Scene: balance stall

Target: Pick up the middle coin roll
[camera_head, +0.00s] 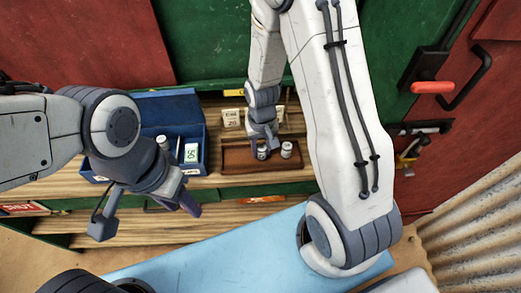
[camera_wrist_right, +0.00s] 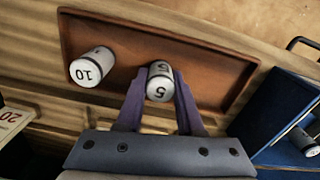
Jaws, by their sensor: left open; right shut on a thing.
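A brown tray (camera_head: 233,162) stands on the wooden counter; it also shows in the right wrist view (camera_wrist_right: 216,78). My right gripper (camera_wrist_right: 158,98) is shut on a white coin roll marked 5 (camera_wrist_right: 160,76), with one finger on each side. I cannot tell whether this roll is clear of the tray floor. A coin roll marked 10 (camera_wrist_right: 92,66) stands in the tray beside it, apart from the fingers, and shows in the head view (camera_head: 287,150). In the head view my right gripper (camera_head: 263,148) partly hides the held roll. My left gripper (camera_head: 147,213) is open and empty, in front of the counter.
A blue box (camera_head: 168,104) with an open lid stands left of the tray. It holds a white roll (camera_head: 162,143) and a green-and-white item marked 50 (camera_head: 191,153). Small price cards (camera_head: 231,117) stand behind the tray. A light blue surface (camera_head: 215,250) lies in front.

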